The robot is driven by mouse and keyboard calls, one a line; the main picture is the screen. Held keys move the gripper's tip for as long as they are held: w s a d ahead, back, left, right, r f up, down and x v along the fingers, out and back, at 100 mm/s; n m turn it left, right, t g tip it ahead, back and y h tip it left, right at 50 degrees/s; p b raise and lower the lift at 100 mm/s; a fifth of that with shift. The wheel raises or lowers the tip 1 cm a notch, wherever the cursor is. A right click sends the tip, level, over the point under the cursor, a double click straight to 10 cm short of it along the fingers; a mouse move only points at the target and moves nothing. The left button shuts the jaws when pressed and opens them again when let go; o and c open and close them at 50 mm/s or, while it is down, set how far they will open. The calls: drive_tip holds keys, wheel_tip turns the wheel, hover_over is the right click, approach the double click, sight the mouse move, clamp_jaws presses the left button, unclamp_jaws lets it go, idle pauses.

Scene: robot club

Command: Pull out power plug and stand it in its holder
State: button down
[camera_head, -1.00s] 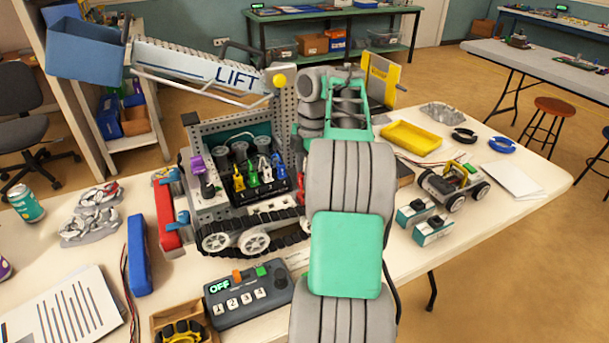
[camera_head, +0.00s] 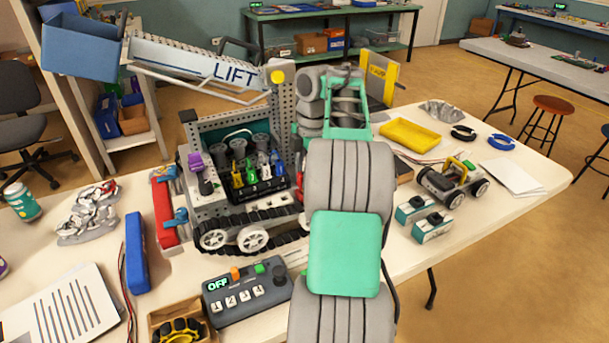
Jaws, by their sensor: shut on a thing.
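My arm rises up the middle of the picture and hides its own end, so my gripper and whatever it holds are out of sight. A tracked robot model (camera_head: 222,211) with a lift arm marked LIFT (camera_head: 205,69) stands left of my arm. Its open bay (camera_head: 262,190) holds several coloured plugs, among them a green plug (camera_head: 237,179) and a yellow plug (camera_head: 250,173). A purple-topped piece (camera_head: 195,161) stands at the bay's left. I cannot tell which piece is the power plug, and no holder can be picked out.
A control box (camera_head: 247,294) reading OFF lies in front of the model. A blue bar (camera_head: 137,254) and a red bar (camera_head: 165,210) lie to its left. A small wheeled car (camera_head: 452,182) and a yellow tray (camera_head: 410,137) are at the right.

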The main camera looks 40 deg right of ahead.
drive_tip(key=shift+f+b, duration=0.9)
idle(0.9)
drive_tip(key=c, duration=1)
unclamp_jaws()
wheel_tip(320, 180, up, 7)
drive_tip(key=p, duration=0.7)
drive_tip(key=shift+r, duration=0.1)
